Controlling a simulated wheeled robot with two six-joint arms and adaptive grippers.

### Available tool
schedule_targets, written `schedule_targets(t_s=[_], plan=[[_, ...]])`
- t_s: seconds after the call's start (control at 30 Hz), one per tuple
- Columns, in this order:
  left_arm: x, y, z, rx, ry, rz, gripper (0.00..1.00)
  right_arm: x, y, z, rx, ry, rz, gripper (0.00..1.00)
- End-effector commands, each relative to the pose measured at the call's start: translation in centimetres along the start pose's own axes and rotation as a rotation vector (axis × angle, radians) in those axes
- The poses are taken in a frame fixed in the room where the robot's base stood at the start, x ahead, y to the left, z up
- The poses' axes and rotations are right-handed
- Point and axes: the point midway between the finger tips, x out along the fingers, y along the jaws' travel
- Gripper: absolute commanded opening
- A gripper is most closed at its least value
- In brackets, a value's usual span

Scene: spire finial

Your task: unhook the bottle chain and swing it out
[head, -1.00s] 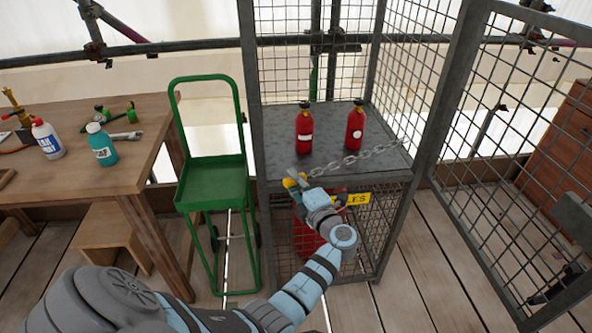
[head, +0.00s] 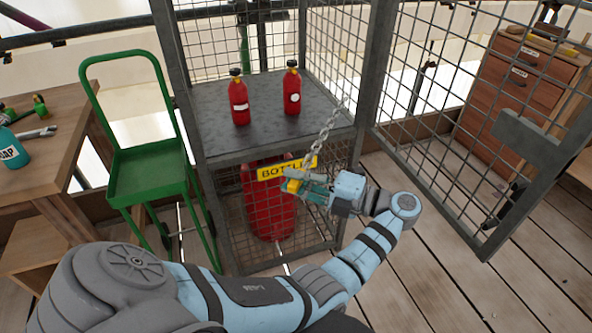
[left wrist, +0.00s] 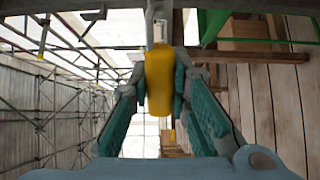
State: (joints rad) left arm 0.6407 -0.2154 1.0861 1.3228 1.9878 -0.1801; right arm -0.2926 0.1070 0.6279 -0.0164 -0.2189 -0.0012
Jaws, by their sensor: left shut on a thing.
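The bottle chain (head: 325,133) is a grey metal chain. It runs from the right front post of the mesh cage (head: 357,140) down to my left gripper (head: 296,188). My left gripper is shut on the yellow end piece of the chain, in front of the yellow bottle sign (head: 287,168). In the left wrist view the yellow end piece (left wrist: 158,80) sits between both teal fingers. Two small red bottles (head: 239,100) (head: 292,92) stand upright on the grey shelf (head: 270,130). A large red cylinder (head: 268,208) stands in the lower cage. My right gripper is out of view.
A green hand trolley (head: 150,172) stands just left of the cage. A wooden bench (head: 75,160) is at the far left. The mesh door (head: 450,130) stands open on the right, with a wooden drawer cabinet (head: 520,85) behind it. Floor at front right is clear.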

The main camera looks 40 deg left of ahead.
Motion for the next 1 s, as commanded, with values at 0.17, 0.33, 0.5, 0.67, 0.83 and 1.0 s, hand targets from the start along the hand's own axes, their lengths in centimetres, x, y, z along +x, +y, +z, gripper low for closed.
schedule_targets(t_s=[0.17,0.33,0.5,0.67,0.83,1.0], plan=[[0.0,0.2,0.1,-0.004,-0.003,0.002,0.0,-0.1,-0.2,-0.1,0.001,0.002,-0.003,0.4],[0.0,0.2,0.1,-0.003,-0.004,0.002,0.36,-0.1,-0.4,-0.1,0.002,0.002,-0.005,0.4],[-0.1,0.1,0.1,-0.001,-0.005,0.001,0.38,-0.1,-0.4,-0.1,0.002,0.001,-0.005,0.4],[-0.1,0.3,0.1,-0.002,-0.005,0.0,0.38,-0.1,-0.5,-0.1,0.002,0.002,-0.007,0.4],[-0.1,3.0,0.1,-0.007,-0.004,-0.001,0.38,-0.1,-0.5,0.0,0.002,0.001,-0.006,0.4],[-0.1,7.7,0.3,-0.012,-0.007,0.003,0.78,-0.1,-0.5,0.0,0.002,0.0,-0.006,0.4]])
